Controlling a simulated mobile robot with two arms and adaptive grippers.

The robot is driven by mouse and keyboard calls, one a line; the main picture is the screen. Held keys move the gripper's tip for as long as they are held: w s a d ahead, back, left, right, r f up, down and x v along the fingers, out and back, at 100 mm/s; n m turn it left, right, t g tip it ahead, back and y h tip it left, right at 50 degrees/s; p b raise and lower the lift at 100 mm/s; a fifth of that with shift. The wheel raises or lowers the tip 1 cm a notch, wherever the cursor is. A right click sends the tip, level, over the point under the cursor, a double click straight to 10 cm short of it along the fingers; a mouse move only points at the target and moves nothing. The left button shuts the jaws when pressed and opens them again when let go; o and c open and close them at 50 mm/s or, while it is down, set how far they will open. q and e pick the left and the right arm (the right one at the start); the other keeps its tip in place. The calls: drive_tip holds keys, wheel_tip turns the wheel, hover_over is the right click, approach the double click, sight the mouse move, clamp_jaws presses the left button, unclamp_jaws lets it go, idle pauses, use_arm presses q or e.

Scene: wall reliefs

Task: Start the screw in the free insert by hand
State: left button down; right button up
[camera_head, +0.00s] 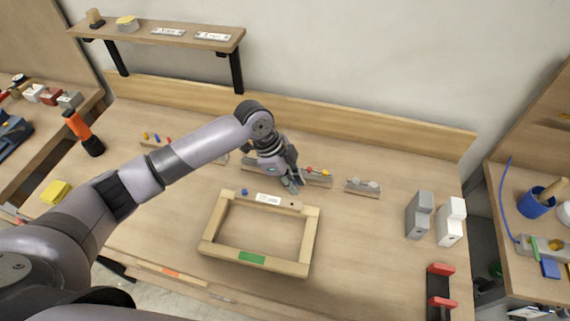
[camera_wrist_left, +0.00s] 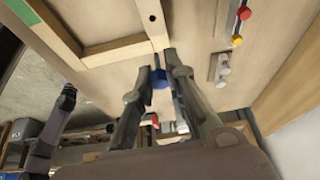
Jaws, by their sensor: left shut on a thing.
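A light wooden frame (camera_head: 210,230) lies on the bench, with a white label on its far rail and a green one on its near rail. A blue-headed screw (camera_head: 244,191) sits in the far rail near its left end. A small dark hole, the free insert (camera_head: 294,205), shows near the right end; the left wrist view also shows a hole (camera_wrist_left: 152,18). My left gripper (camera_head: 294,184) is just behind that end, shut on a blue screw (camera_wrist_left: 160,79). The screw's tip is hidden, so contact cannot be told. A grey arm, probably mine, shows at left in the left wrist view; its gripper is unclear.
A strip with red and yellow knobs (camera_head: 318,178) and one with pale knobs (camera_head: 362,188) lie behind the frame. Grey (camera_head: 418,216) and white (camera_head: 451,222) blocks and a red-black holder (camera_head: 439,290) stand at right. The bench between is clear.

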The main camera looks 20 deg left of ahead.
idle(0.3)
use_arm(q)
drive_tip(key=shift+r, duration=0.1)
drive_tip(key=b, duration=0.3)
hover_over(297, 204)
drive_tip(key=a, duration=0.2)
drive_tip(key=shift+s+d+f, duration=0.1)
drive_tip(key=shift+d+f, duration=0.05)
drive_tip(key=shift+f, duration=1.35)
drive_tip(key=shift+d+f, duration=0.1)
drive_tip(key=shift+f, duration=1.4)
drive_tip(key=shift+p, duration=0.8)
drive_tip(key=shift+f+b, duration=0.55)
drive_tip(key=shift+f, duration=0.35)
drive_tip(key=shift+r, duration=0.15)
drive_tip(key=shift+r+p, duration=0.5)
drive_tip(key=shift+p, duration=0.2)
